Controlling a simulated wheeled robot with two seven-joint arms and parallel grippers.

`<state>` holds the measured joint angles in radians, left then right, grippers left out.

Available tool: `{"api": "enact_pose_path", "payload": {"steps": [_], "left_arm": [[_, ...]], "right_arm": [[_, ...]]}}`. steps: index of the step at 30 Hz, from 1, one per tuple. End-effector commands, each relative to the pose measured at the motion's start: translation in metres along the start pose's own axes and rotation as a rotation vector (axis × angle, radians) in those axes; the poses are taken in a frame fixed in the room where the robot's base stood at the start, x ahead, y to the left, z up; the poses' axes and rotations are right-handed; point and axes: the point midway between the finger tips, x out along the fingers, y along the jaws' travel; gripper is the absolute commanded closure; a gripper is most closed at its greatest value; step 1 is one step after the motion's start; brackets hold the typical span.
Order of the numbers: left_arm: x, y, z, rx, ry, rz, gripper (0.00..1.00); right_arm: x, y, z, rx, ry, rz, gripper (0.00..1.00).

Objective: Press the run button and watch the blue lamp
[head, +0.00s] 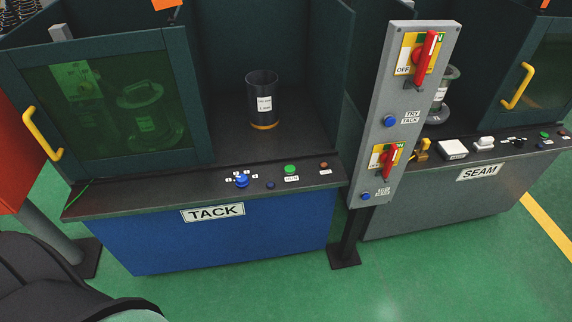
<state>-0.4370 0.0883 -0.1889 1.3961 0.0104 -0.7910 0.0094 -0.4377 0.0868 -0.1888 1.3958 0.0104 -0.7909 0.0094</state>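The TACK station (212,212) has a row of controls along its front ledge. A green button (290,169) with a small unreadable label sits there, right of a blue knob (242,180). A small dark blue round piece (270,184) lies between them, and a reddish-brown button (323,166) is at the right. The grey post carries a blue round piece beside the TRY TACK label (412,117) and another blue one (365,196) lower down. I cannot tell which is the lamp or whether any is lit. Neither gripper is in view.
A dark cylinder (262,98) with a white label stands inside the TACK booth. A tinted door with a yellow handle (43,134) covers the booth's left side. Red switches (425,57) are on the post. The SEAM station (480,172) stands right. Green floor in front is clear.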

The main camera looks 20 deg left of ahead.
Motion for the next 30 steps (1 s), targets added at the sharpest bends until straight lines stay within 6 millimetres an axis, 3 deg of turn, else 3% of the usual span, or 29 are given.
{"api": "enact_pose_path", "payload": {"steps": [15, 27, 30], "left_arm": [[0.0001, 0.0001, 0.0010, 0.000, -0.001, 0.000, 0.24], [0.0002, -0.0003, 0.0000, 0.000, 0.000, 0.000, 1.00], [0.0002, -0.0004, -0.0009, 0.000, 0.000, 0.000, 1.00]], "right_arm": [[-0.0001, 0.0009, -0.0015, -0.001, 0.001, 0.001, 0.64], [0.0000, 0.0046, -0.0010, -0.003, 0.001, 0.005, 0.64], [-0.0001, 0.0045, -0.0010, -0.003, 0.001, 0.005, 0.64]]}}
